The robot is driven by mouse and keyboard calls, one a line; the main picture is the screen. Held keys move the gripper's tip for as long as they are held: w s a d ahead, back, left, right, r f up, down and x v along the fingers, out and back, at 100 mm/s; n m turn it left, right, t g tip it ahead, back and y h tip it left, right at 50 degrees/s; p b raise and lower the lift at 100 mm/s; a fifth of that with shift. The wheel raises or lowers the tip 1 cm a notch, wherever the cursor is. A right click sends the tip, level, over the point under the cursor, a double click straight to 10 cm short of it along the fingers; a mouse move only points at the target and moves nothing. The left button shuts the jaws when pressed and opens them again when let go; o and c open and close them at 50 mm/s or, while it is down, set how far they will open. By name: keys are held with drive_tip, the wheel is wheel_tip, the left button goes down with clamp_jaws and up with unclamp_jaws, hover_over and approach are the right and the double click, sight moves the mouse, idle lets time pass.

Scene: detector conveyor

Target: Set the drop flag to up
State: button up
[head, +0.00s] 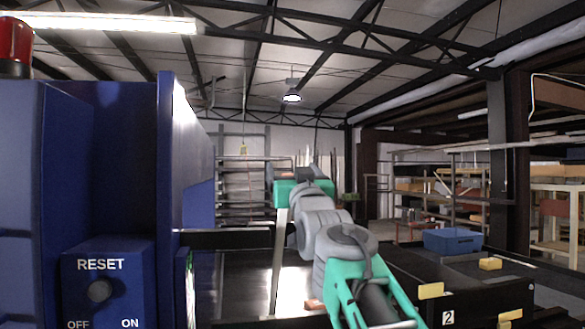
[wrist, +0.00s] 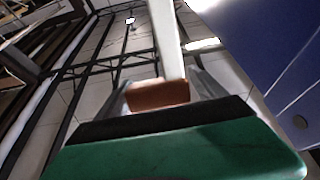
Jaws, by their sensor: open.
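A long pale bar (head: 279,262), which looks like the drop flag's arm, stands nearly upright over the conveyor in the head view, leaning slightly. Its top end is hidden at my gripper (head: 285,188), whose green body shows there. In the wrist view the pale bar (wrist: 167,40) runs away from an orange-brown block (wrist: 158,94). That block appears between my two grey fingers, which are open and spread to either side. I cannot tell whether the fingers touch it.
The blue detector housing (head: 185,160) stands close on the left, with a RESET knob (head: 99,291) and a red beacon (head: 15,45). The dark belt (head: 245,285) runs behind my arm. A blue bin (head: 453,241) and yellow blocks (head: 430,290) are at right.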

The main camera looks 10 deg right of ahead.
drive_tip(key=shift+c, duration=0.2)
clamp_jaws()
idle(0.6)
